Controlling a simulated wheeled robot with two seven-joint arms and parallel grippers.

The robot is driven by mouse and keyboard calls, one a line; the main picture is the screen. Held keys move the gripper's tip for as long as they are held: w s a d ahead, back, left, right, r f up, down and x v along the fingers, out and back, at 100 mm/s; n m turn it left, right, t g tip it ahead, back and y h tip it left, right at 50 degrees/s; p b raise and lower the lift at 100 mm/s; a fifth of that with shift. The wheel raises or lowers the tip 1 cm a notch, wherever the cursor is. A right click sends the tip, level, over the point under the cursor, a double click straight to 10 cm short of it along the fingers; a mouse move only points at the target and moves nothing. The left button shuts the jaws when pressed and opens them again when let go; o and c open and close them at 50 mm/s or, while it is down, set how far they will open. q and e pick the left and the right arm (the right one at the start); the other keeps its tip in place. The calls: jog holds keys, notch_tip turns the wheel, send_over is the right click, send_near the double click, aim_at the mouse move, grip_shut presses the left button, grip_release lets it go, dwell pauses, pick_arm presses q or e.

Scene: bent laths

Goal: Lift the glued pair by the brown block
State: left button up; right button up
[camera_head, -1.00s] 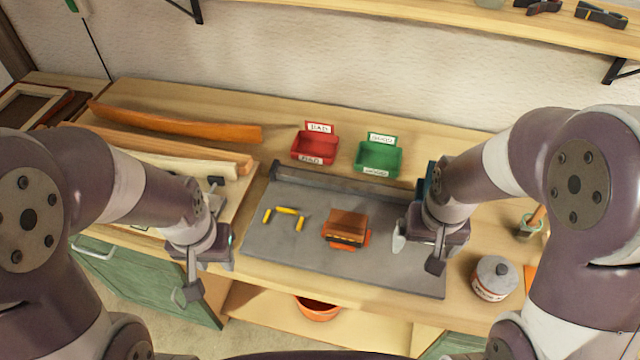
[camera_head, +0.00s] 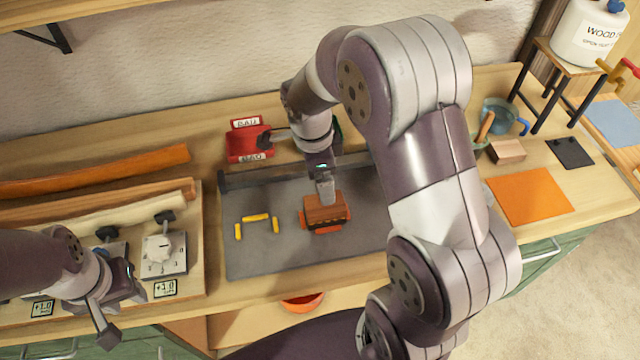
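The brown block (camera_head: 322,210) sits on top of a flatter orange piece (camera_head: 307,221), and together they rest on the grey work plate. My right gripper (camera_head: 326,192) points down directly over the brown block. Its pale finger overlaps the block's upper back part in the picture. I cannot tell whether it touches or grips the block, because the far side is hidden. My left gripper (camera_head: 128,292) is at the lower left, in front of the board with the dials, away from the pair. Its finger opening is not clear.
The grey plate (camera_head: 255,262) holds several yellow sticks (camera_head: 256,217) left of the pair. A red bin (camera_head: 240,147) stands behind; the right arm mostly hides a green one. Bent laths (camera_head: 95,172) lie left. An orange sheet (camera_head: 531,197) and a wood block (camera_head: 507,151) are right.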

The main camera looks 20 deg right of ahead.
aim_at(320, 204)
notch_tip(320, 204, down, 6)
jog(key=shift+w+a+f+p, duration=0.1)
jog(key=shift+f+p, duration=0.15)
jog(key=shift+p, duration=0.05)
jog(key=f, duration=0.1)
jog(key=d+f, duration=0.1)
jog(key=f, duration=0.1)
jog(key=shift+f, duration=0.3)
jog(key=shift+a+f, duration=0.1)
jog(key=shift+f, duration=0.1)
jog(key=c, duration=1.1)
jog(key=o, duration=0.4)
jog(key=shift+c, duration=1.4)
pick_arm(q)
notch_tip(320, 204, up, 6)
jog(key=p, duration=0.6)
jog(key=shift+w+a+r, duration=0.2)
jog(key=shift+a+r, duration=0.05)
jog(key=shift+a, duration=0.05)
pick_arm(e)
jog(key=shift+r, duration=4.05)
